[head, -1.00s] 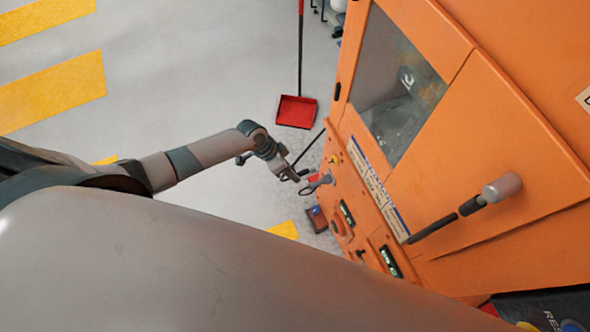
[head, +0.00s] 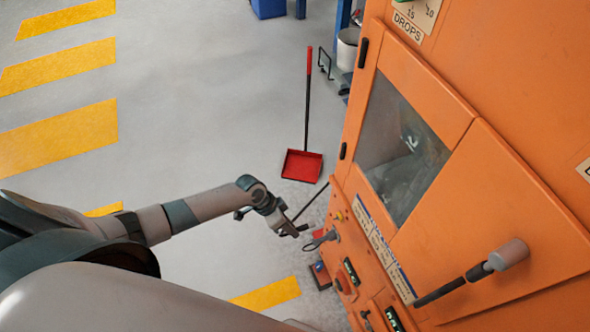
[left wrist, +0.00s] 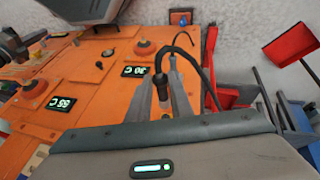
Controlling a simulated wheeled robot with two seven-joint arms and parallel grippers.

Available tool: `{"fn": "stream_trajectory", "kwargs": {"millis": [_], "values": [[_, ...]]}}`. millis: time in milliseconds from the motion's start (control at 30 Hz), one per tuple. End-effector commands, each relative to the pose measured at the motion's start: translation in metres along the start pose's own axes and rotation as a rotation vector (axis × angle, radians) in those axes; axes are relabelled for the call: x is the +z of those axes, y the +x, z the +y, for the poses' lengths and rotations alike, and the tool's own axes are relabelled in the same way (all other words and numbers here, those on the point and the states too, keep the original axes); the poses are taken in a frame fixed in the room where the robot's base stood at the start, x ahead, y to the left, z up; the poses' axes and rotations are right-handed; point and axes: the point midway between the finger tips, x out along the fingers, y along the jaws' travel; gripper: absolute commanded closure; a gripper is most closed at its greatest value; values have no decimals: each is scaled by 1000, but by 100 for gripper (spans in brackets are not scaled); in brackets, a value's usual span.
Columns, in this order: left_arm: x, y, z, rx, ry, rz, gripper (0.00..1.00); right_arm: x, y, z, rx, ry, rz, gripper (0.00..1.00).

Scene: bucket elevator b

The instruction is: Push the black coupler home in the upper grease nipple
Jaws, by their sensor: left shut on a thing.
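My left gripper (head: 296,231) is beside the orange machine's lower panel in the head view. In the left wrist view, its two grey fingers (left wrist: 163,95) are shut on the black coupler (left wrist: 162,88). A black hose (left wrist: 186,36) arches above the fingers and bends down to the right. In the head view, the coupler is too small to make out, and a dark loop (head: 319,242) lies close to the fingertips at the panel. I cannot make out the upper grease nipple or whether the coupler touches it. My right gripper is out of view.
The orange machine (head: 477,190) fills the right side. Its panel carries lit displays (left wrist: 148,71) and a round orange knob (left wrist: 145,47). A red dustpan (head: 302,165) stands on the floor behind my gripper. Open grey floor lies to the left.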

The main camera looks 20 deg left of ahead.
Motion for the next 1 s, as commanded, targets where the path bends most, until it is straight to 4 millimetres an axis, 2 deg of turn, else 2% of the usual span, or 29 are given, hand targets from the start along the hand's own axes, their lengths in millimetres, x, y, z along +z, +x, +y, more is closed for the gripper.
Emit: {"fn": "stream_trajectory", "kwargs": {"millis": [167,267,400,600,800,1000], "values": [[-38,-23,-7,-23,-40,21,100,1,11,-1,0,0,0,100],[-67,-46,-10,-39,-79,35,100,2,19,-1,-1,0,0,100],[-110,-87,-12,-69,-144,55,100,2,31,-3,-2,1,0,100],[-156,-152,-4,-109,-243,83,100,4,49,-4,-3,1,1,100],[-185,-220,8,-156,-354,117,100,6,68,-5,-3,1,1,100],[-194,-284,24,-208,-483,151,100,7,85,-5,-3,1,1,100]]}}
